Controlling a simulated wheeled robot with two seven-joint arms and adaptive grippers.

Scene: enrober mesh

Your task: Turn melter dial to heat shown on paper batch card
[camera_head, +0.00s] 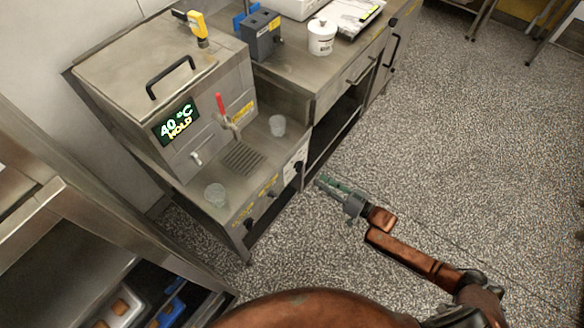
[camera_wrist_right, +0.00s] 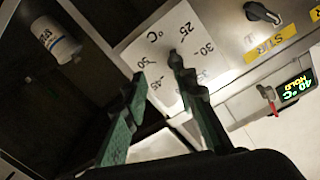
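The steel melter (camera_head: 150,75) stands at the left in the head view; its display (camera_head: 175,122) reads 40 °C HOLD. A white dial plate (camera_head: 295,166) is on the right end of its lower front. In the right wrist view this plate (camera_wrist_right: 207,22) shows °C and numbers including 25, 30, 45 and 50. My right gripper (camera_head: 338,190) is close in front of it. Its green fingers (camera_wrist_right: 157,76) are apart, and the dark dial knob (camera_wrist_right: 173,54) is by one fingertip; contact and pointer setting are unclear. No batch card is readable. My left gripper is not in view.
Two clear cups (camera_head: 215,194) (camera_head: 277,125) and a red-handled tap (camera_head: 222,108) are on the melter. A counter with a white tub (camera_head: 321,37) stands behind. The floor at right is clear.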

